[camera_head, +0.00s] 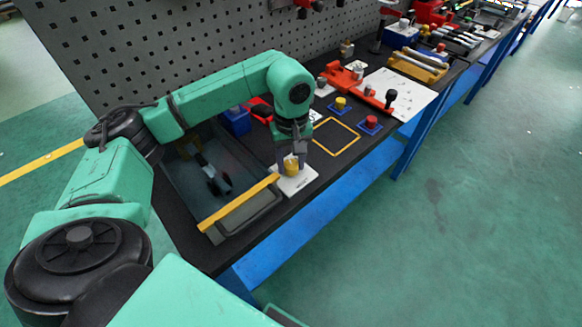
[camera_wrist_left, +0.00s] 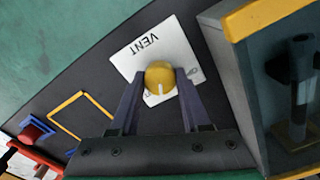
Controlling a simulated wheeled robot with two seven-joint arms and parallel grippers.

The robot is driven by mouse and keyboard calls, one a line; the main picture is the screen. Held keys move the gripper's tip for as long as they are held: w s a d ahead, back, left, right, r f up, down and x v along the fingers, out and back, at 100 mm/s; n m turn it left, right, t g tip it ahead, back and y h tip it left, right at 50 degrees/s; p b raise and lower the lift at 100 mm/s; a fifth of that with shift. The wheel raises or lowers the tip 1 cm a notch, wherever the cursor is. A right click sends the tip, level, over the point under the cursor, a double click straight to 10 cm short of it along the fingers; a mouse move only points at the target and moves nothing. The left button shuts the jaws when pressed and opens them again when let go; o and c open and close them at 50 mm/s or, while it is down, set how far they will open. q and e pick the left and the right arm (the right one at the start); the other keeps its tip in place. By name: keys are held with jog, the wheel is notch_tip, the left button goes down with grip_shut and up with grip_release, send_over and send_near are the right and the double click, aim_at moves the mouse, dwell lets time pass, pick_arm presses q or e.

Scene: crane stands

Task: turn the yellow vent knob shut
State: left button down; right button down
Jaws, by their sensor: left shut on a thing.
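The yellow vent knob (camera_wrist_left: 159,76) sits on a white plate (camera_wrist_left: 182,38) marked VENT. A white pointer line shows on the knob and points toward my gripper in the left wrist view. My left gripper (camera_wrist_left: 160,84) is shut on the knob, one finger on each side. In the head view the knob (camera_head: 291,166) is partly hidden under the left gripper (camera_head: 291,158), and its plate (camera_head: 302,182) lies at the bench's front edge. Some of the lettering on the plate is hidden by a finger. My right gripper is not in view.
An open grey bin with a yellow front rim (camera_head: 236,203) stands just left of the plate. A yellow outlined square (camera_head: 335,137), a red button (camera_head: 371,121) and a yellow button (camera_head: 341,103) lie to the right. A pegboard (camera_head: 170,50) rises behind.

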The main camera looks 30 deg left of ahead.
pick_arm(q)
jog(key=shift+w+r+m+b, duration=0.1)
jog(key=shift+m+b, duration=0.8)
jog(key=shift+m, duration=1)
jog(key=shift+c, duration=1.8)
grip_release()
notch_tip(320, 180, up, 9)
jog(key=shift+f+b, duration=0.2)
jog(key=shift+b, duration=0.1)
notch_tip(320, 180, up, 6)
jog(key=p, duration=0.3)
send_over(291, 164)
